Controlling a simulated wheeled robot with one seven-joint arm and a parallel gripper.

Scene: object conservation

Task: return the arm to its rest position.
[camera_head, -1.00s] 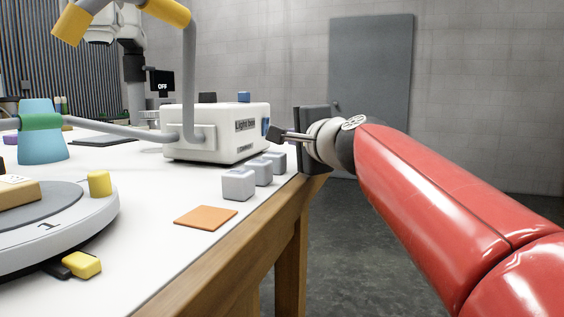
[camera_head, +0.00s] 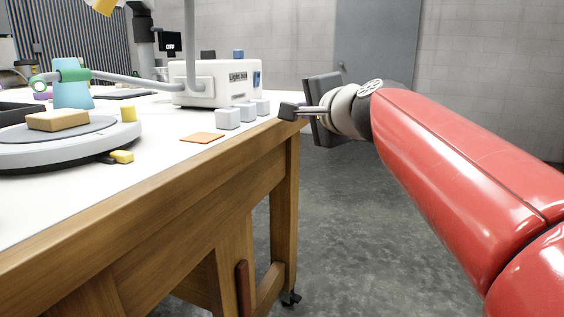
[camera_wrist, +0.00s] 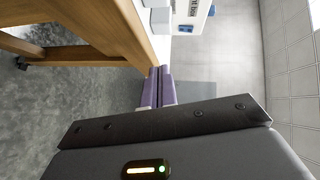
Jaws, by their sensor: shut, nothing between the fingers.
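My gripper (camera_head: 290,111) is at the end of the red arm, beside the table's right corner in the head view. Its dark fingertips point left toward the table edge. In the wrist view the purple-grey fingers (camera_wrist: 160,86) are together with nothing between them. The red arm runs from the lower right of the head view up to the gripper.
A white-topped wooden table (camera_head: 150,205) fills the left. On it stand a light box (camera_head: 213,84), several grey cubes (camera_head: 228,119), an orange square (camera_head: 202,137) and a turntable (camera_head: 60,151) with a tan block (camera_head: 57,120). The floor (camera_head: 365,220) right of the table is clear.

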